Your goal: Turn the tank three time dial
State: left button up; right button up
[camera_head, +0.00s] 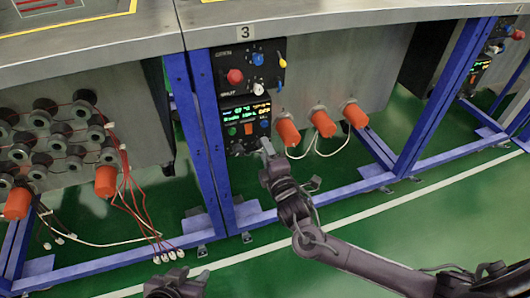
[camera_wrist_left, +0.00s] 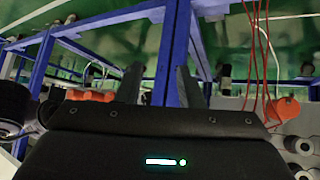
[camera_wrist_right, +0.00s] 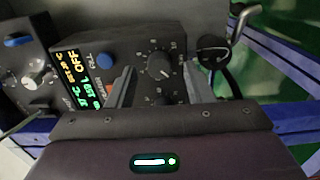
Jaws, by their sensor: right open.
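The tank three control box (camera_head: 247,122) hangs under the "3" label (camera_head: 245,32), with a lit display (camera_head: 246,112). In the right wrist view, a round black dial (camera_wrist_right: 161,65) with a printed scale sits on the box face, and a smaller dark knob (camera_wrist_right: 163,99) is below it. My right gripper (camera_head: 267,148) is at the lower right of the box. Its open fingers (camera_wrist_right: 158,92) appear on either side of the dial, with nothing held; I cannot tell if they touch it. My left gripper (camera_head: 178,279) is low at the picture's bottom, open and empty.
An upper box (camera_head: 250,70) carries red, blue and yellow knobs. Orange plugs (camera_head: 322,122) with white cables stick out to the right. Blue frame posts (camera_head: 208,140) stand beside the boxes. Red wires (camera_head: 125,180) hang at left. Green floor is clear below.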

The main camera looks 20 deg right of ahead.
pick_arm(q)
jog(key=shift+w+d+r+t, duration=0.25)
jog(key=shift+w+r+t, duration=0.35)
jog(key=shift+w+r, duration=0.3)
pick_arm(e)
jog(key=shift+w, duration=0.6)
jog(key=c, duration=1)
pick_arm(q)
jog(key=shift+s, duration=0.1)
